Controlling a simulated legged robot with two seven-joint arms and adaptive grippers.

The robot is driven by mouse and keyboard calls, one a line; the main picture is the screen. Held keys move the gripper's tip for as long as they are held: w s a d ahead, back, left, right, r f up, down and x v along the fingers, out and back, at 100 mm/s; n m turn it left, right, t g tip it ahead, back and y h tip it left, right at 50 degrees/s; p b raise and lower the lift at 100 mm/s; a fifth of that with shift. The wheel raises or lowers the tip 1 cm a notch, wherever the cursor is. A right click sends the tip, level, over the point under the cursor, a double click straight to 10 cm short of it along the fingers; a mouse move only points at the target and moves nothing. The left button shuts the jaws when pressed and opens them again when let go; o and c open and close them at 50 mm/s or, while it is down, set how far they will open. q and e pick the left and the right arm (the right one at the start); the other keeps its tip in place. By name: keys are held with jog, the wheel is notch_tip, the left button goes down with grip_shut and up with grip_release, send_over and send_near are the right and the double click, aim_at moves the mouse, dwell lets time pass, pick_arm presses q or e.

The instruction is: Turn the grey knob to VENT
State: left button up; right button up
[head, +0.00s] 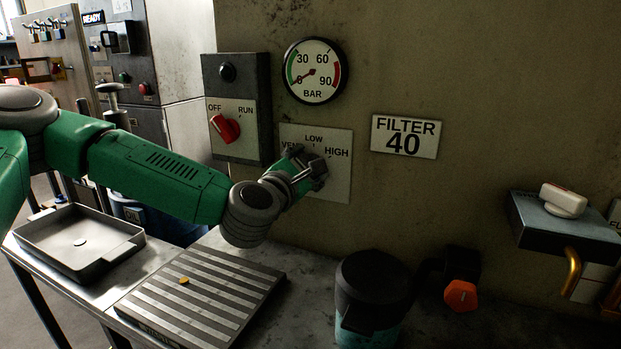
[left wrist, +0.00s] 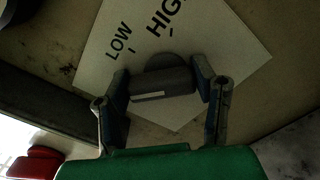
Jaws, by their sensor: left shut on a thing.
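The grey knob (left wrist: 162,82) is a bar with a white line, on a white plate (head: 338,187) marked VENT, LOW and HIGH. My left gripper (head: 309,172) is at the plate, and in the left wrist view (left wrist: 160,84) its fingers are shut on the knob's two ends. In that view the line points left, on the side of LOW away from HIGH. The VENT mark is not visible there, so I cannot tell whether the line meets it. In the head view the gripper hides most of the knob and part of the word VENT.
A dark box with a red OFF/RUN knob (head: 224,129) is left of the plate. A BAR gauge (head: 315,71) is above, and a FILTER 40 sign (head: 405,137) to the right. Below are a ribbed plate (head: 199,303), a grey tray (head: 79,265) and a black-lidded canister (head: 372,277).

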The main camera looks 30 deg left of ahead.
pick_arm(q)
jog(key=shift+s+f+n+b, duration=0.1)
jog(key=shift+f+n+b, duration=0.45)
jog(key=shift+n+b, duration=0.55)
jog(key=o, duration=1.2)
jog(key=shift+a, duration=0.1)
jog(key=shift+c, duration=0.2)
jog(key=shift+a+r, duration=0.1)
jog(key=shift+r, duration=0.1)
jog(key=shift+s, duration=0.3)
jog(key=s, duration=0.6)
jog(key=shift+s, duration=0.35)
